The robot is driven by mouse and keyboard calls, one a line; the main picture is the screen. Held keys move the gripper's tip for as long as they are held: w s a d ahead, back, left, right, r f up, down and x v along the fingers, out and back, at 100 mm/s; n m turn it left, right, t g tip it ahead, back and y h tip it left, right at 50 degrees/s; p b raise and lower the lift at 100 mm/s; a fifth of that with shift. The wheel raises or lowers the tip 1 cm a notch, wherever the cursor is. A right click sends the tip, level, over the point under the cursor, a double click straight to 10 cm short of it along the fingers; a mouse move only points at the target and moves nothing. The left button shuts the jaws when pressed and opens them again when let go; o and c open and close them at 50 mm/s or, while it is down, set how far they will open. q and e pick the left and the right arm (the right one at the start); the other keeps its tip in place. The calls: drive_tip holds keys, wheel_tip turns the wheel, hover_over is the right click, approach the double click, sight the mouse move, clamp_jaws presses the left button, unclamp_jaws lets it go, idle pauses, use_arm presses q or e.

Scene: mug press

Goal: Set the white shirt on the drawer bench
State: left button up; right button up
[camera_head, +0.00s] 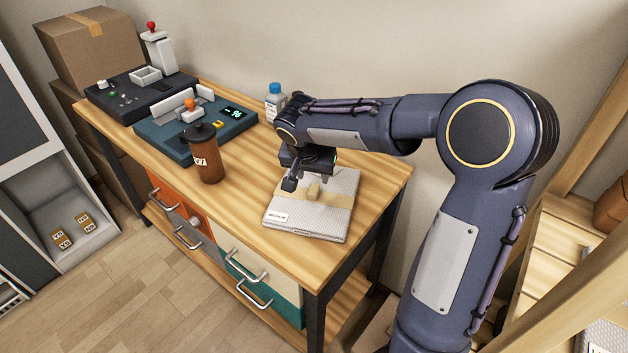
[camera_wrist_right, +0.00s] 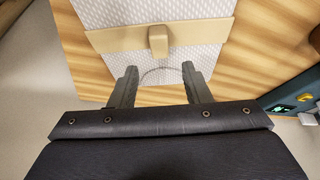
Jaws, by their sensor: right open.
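The white shirt (camera_head: 338,189) is a flat folded pack with a fine pattern, a beige band (camera_head: 318,194) with a raised tab, and a small label at one corner. It lies flat on the drawer bench (camera_head: 385,180), near its right end. My right gripper (camera_head: 307,178) is open and empty, just above the shirt beside the tab. In the right wrist view the shirt (camera_wrist_right: 158,12) and tab (camera_wrist_right: 158,42) lie beyond the two spread fingers (camera_wrist_right: 160,85). The gripper is apart from the tab. My left gripper is not in view.
A brown lidded cup (camera_head: 206,155) stands left of the shirt. A teal press unit (camera_head: 175,145), a dark panel (camera_head: 125,95) and a blue-capped bottle (camera_head: 275,102) are farther back. Bare wood surrounds the shirt. Wooden shelving (camera_head: 560,240) stands at the right.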

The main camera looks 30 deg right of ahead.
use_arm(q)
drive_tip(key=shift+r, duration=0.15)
use_arm(e)
drive_tip(key=v, duration=0.6)
drive_tip(key=shift+r, duration=0.15)
